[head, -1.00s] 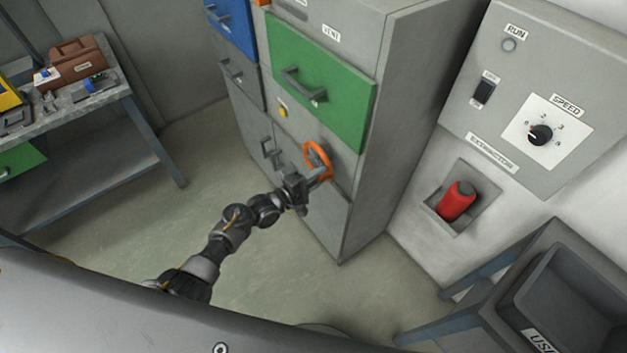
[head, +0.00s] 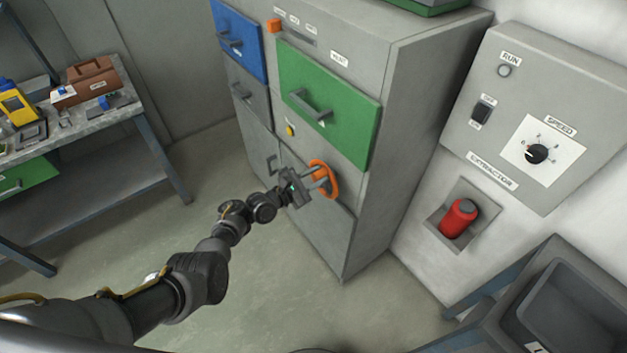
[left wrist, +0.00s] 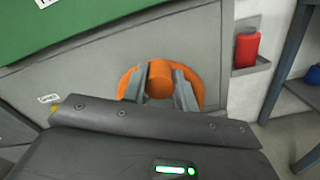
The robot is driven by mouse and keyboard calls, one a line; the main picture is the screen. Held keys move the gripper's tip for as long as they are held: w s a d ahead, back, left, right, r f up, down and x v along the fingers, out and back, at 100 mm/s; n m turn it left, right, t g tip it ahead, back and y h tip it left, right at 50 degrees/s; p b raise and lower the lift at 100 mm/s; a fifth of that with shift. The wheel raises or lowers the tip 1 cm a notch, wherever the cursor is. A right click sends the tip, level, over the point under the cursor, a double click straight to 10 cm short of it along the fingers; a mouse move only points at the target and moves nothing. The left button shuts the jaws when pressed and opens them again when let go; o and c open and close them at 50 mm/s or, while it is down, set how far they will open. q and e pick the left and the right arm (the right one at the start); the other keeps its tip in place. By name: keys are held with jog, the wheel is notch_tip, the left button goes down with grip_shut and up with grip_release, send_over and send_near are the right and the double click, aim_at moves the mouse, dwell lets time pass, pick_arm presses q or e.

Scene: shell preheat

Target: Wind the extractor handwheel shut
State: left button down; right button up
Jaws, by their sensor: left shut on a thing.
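The orange handwheel (head: 332,184) is mounted low on the front of the grey cabinet, below the green drawer. It also shows in the left wrist view (left wrist: 126,82), where its rim is partly hidden behind my fingers. My left gripper (head: 320,178) is at the handwheel, its two fingers pointing into it. In the left wrist view my left gripper (left wrist: 160,86) has one finger on each side of the wheel's round orange middle (left wrist: 160,78) and is shut on it. My right gripper is not in view.
The extractor panel (head: 490,130) with its speed dial (head: 537,153) is on the right wall, a red cylinder (head: 458,218) in a holder below it. A dark bin (head: 575,300) stands front right. A workbench (head: 130,118) is at left. The floor between is clear.

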pick_arm(q)
jog(key=shift+w+a+r+n, duration=0.1)
jog(key=shift+w+a+n, duration=0.25)
jog(key=shift+n, duration=0.35)
jog(key=shift+w+a+n, duration=0.2)
jog(key=shift+w+n, duration=0.1)
jog(key=shift+n, duration=0.4)
jog(key=c, duration=1.1)
grip_release()
jog(key=shift+a, duration=0.1)
jog(key=p+v, duration=0.3)
jog(key=v, duration=0.7)
jog(key=shift+s+a, duration=0.25)
